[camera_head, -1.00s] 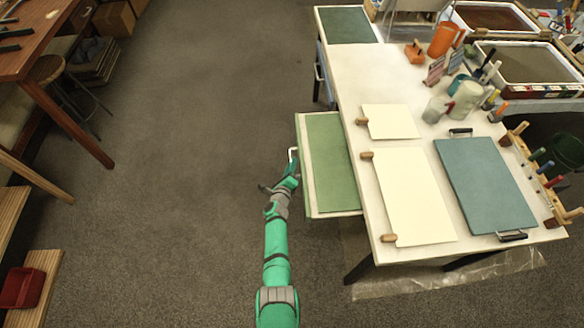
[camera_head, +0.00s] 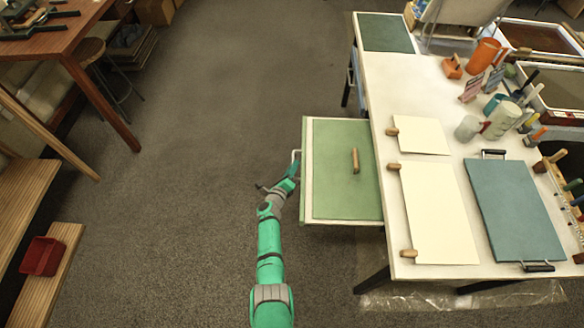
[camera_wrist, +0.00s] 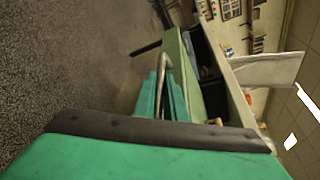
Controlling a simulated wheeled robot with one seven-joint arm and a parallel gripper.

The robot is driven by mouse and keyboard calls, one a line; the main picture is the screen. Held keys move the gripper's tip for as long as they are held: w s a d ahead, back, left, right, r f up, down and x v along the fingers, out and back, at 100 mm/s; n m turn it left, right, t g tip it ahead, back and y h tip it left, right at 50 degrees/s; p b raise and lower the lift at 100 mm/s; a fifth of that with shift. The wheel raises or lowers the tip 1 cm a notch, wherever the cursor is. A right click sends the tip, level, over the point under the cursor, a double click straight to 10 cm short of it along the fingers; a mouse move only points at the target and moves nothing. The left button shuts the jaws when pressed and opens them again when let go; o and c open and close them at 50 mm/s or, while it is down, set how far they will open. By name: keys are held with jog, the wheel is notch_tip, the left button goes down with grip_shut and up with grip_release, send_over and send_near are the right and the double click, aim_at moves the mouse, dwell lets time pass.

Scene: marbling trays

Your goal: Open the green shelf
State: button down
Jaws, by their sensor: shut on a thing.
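The green shelf (camera_head: 335,180) is a flat green panel with a pale rim. It sticks out from the left side of the white table, and it also shows in the wrist view (camera_wrist: 174,52). Its metal handle (camera_head: 295,155) is on the left edge. My gripper (camera_head: 291,178) is at this handle, left of the shelf. In the wrist view my gripper (camera_wrist: 161,98) is shut around the grey bar of the handle (camera_wrist: 163,68). The grip itself is small and partly hidden in the head view.
A wooden-handled piece (camera_head: 355,160) lies on the shelf. The white table (camera_head: 440,90) holds cream sheets (camera_head: 440,215), a blue-green board (camera_head: 515,210) and several tools. Another green panel (camera_head: 385,33) sits at the table's far end. The floor left of my arm is clear.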

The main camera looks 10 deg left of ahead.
jog(key=c, duration=2.1)
grip_release()
jog(key=v, duration=1)
jog(key=shift+s+d+r, duration=0.1)
jog(key=shift+s+r, duration=0.05)
jog(key=shift+s, duration=0.25)
